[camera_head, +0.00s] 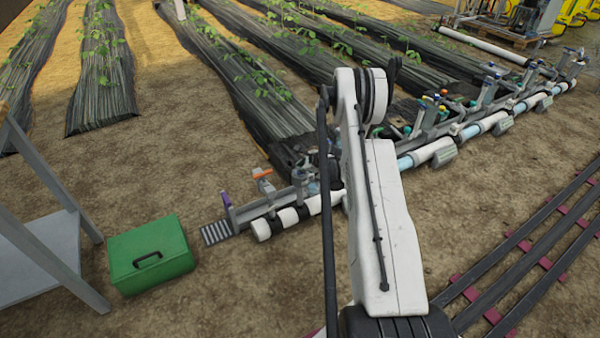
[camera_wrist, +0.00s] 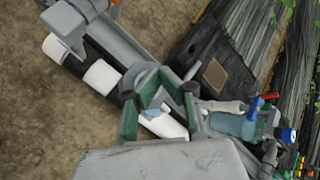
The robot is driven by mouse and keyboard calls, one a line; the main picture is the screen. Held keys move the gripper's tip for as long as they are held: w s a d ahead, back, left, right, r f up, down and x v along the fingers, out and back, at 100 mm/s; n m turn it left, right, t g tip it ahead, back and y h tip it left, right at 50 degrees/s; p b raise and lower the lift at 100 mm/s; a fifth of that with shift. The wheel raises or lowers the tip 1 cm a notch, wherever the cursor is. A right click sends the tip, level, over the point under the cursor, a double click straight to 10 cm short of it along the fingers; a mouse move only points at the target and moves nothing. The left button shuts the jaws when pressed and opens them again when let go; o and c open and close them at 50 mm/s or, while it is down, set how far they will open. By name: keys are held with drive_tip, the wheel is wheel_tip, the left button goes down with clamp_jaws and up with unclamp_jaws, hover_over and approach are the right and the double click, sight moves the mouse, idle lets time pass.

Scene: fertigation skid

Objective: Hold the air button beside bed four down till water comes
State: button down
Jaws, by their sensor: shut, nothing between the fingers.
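My gripper (camera_wrist: 160,108) shows in the wrist view with green-lined fingers, shut and empty, over the white pipe. In the head view my arm hides it. Right of it in the wrist view is a valve with a pale blue-green body (camera_wrist: 232,123), a red part (camera_wrist: 256,106) and a blue cap (camera_wrist: 287,135); it looks apart from the fingers. I cannot tell which part is the air button, or which bed is four. The manifold pipe (camera_head: 318,205) runs along the bed ends in the head view. No flowing water is discernible.
Dark-covered beds (camera_head: 270,105) with seedlings lie behind the manifold. An orange-handled valve (camera_head: 263,176) stands near its left end. A green box (camera_head: 150,255) and a grey stand (camera_head: 45,235) are at left. Rails (camera_head: 530,250) run at right. Bare soil lies between.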

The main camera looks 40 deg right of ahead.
drive_tip(key=shift+r, duration=0.1)
drive_tip(key=shift+r+p, duration=0.75)
drive_tip(key=shift+r, duration=1.65)
drive_tip(key=shift+r, duration=0.1)
drive_tip(key=a+r+n+g, duration=0.1)
drive_tip(key=a+r+n, duration=0.4)
drive_tip(key=a+r, duration=0.7)
drive_tip(key=a+r+n, duration=0.5)
drive_tip(key=a+r, duration=0.3)
drive_tip(key=r, duration=0.8)
drive_tip(key=s+a+r+n+b, duration=0.1)
drive_tip(key=s+a+r+n, duration=0.5)
drive_tip(key=s+a+r, duration=0.55)
drive_tip(key=s+a+n, duration=0.5)
drive_tip(key=s+a, duration=0.1)
drive_tip(key=s, duration=0.6)
drive_tip(key=s+a+n+g, duration=0.1)
drive_tip(key=s+a+n, duration=0.4)
drive_tip(key=s, duration=0.7)
drive_tip(key=shift+a+n+b, duration=0.35)
drive_tip(key=shift+a+n, duration=0.05)
drive_tip(key=shift+a, duration=0.65)
